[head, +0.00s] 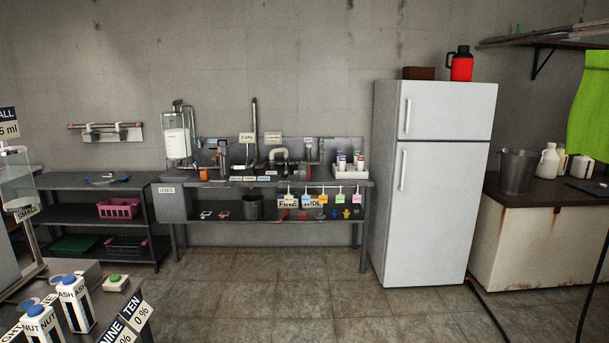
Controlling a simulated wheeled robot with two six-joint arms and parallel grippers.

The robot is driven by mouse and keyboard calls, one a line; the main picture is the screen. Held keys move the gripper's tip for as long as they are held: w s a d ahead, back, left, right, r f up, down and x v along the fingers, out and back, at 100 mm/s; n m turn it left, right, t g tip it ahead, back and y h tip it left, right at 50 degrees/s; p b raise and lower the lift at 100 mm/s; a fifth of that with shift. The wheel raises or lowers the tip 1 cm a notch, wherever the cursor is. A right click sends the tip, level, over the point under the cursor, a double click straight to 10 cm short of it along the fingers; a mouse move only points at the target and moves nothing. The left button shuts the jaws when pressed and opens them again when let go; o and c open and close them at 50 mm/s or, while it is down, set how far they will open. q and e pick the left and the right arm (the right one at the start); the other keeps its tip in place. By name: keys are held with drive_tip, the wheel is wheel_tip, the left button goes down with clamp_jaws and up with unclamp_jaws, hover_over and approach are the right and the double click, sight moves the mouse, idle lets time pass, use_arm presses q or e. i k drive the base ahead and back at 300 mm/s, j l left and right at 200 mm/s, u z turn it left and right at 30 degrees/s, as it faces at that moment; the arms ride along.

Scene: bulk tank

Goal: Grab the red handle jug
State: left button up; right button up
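I cannot make out a jug with a clearly red handle. A red container with a black top and a black handle (461,64) stands on top of the white fridge (435,190). Pale jugs (549,160) stand on the counter at the right, and their handles are too small to tell. Small coloured items with tags, one of them red (283,214), sit on the lower shelf of the metal bench (270,184). Neither of my grippers is in view.
A brown box (418,73) is on the fridge. A grey bucket (517,171) stands on the right counter (530,240). Labelled white bottles (76,303) stand on a near table at the lower left. Dark shelving (90,205) is at the left. The tiled floor (270,285) in the middle is clear.

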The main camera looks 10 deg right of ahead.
sight(303, 167)
drive_tip(key=i+l+z, duration=0.35)
drive_tip(key=i, duration=0.7)
drive_tip(key=i+z, duration=0.3)
drive_tip(key=i, duration=0.75)
